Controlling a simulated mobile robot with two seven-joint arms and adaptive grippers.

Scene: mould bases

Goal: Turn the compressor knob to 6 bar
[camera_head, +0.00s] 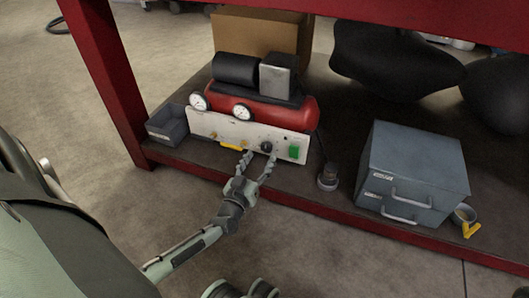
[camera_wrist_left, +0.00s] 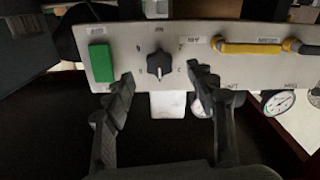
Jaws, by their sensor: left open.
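The red compressor (camera_head: 291,114) stands on the lower shelf with a pale control panel (camera_head: 225,130) at its front. The black compressor knob (camera_head: 266,147) is on the panel, left of a green switch (camera_head: 294,151). In the left wrist view the panel looks upside down, and the knob (camera_wrist_left: 160,66) shows a white pointer line toward the bottom of the picture. The small marks around it are too blurred to read. My left gripper (camera_head: 258,157) is open in front of the panel. In the wrist view its fingers (camera_wrist_left: 161,78) are on either side of the knob, apart from it.
Two gauges (camera_head: 242,113) and a yellow handle (camera_head: 231,146) are on the compressor's front. A grey bin (camera_head: 167,125) stands at its left. A small dark object (camera_head: 328,177) and a grey drawer box (camera_head: 415,165) are to the right. The red bench frame (camera_head: 112,75) encloses the shelf.

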